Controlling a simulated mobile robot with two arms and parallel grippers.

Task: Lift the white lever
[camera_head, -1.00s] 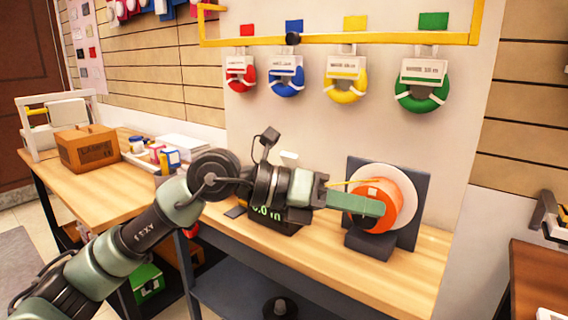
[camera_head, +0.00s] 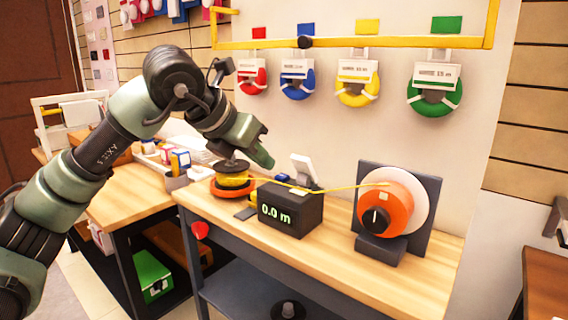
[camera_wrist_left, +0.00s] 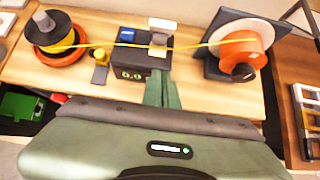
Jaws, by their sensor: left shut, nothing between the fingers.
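The white lever (camera_head: 302,167) stands raised and tilted on top of the black counter box (camera_head: 290,212) with the green "0.0 m" readout. It also shows in the left wrist view (camera_wrist_left: 162,25). A yellow line runs past it from the yellow spool (camera_head: 232,181) on the left to the orange reel (camera_head: 388,209) on the right. My left gripper (camera_head: 266,160) is shut and empty, in the air to the left of the lever and apart from it in the head view. In the left wrist view its green fingers (camera_wrist_left: 163,92) point toward the box. My right gripper is out of view.
The wooden bench (camera_head: 345,268) is clear in front of the box and the reel. A yellow rail (camera_head: 360,42) with several coloured coils hangs on the wall above. A side table (camera_head: 125,190) with small boxes stands at the left.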

